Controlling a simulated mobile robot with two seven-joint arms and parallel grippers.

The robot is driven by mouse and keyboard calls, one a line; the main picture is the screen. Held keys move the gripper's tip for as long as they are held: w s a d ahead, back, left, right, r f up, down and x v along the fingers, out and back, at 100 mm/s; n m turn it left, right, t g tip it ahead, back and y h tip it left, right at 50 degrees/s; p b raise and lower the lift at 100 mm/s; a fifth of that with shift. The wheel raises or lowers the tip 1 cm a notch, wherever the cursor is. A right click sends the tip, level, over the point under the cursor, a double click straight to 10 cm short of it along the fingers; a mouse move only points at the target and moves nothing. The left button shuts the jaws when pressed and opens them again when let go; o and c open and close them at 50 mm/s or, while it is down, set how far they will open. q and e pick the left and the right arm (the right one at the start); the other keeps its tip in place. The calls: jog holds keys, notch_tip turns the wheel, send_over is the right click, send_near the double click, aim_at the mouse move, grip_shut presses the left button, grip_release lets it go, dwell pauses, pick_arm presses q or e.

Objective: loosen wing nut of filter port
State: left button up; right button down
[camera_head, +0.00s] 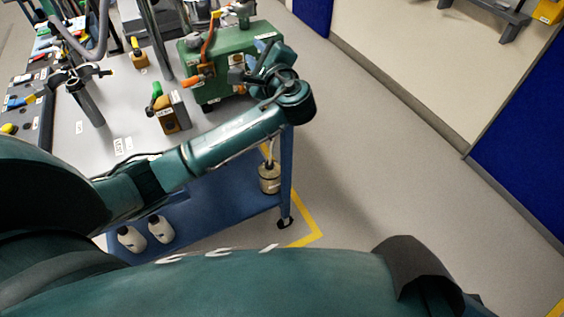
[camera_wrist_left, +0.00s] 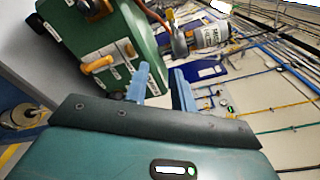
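A green housing (camera_head: 217,58) with orange handles stands at the far right corner of the cart top. In the left wrist view the same green housing (camera_wrist_left: 100,45) shows a small orange handle (camera_wrist_left: 97,64) and white labels. I cannot clearly tell which part is the wing nut of the filter port. My left gripper (camera_head: 258,66) is at the right side of the housing. In the left wrist view its two pale blue fingers (camera_wrist_left: 165,88) are apart, with nothing visible held between them. Whether they touch the housing I cannot tell. My right gripper is not in view.
The grey cart top (camera_head: 135,105) also carries a small brown block with a green top (camera_head: 172,115) and a yellow-handled item (camera_head: 138,57). White bottles (camera_head: 160,229) and a canister (camera_head: 269,178) are on the lower shelf. The floor (camera_head: 390,170) to the right is clear.

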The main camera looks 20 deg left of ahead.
pick_arm(q)
jog(key=s+d+f+n+h, duration=0.1)
jog(key=s+d+f+h, duration=0.2)
jog(key=f, duration=0.4)
jog(key=s+d+f+g+h+p, duration=0.1)
jog(key=s+d+f+h, duration=0.2)
jog(key=f, duration=0.4)
jog(key=s+d+f+n+h, duration=0.1)
jog(key=s+d+f+h, duration=0.3)
jog(key=f, duration=0.3)
jog(key=shift+f+n+g+h, duration=0.15)
jog(key=shift+n+g+h, duration=0.15)
jog(key=shift+a, duration=0.1)
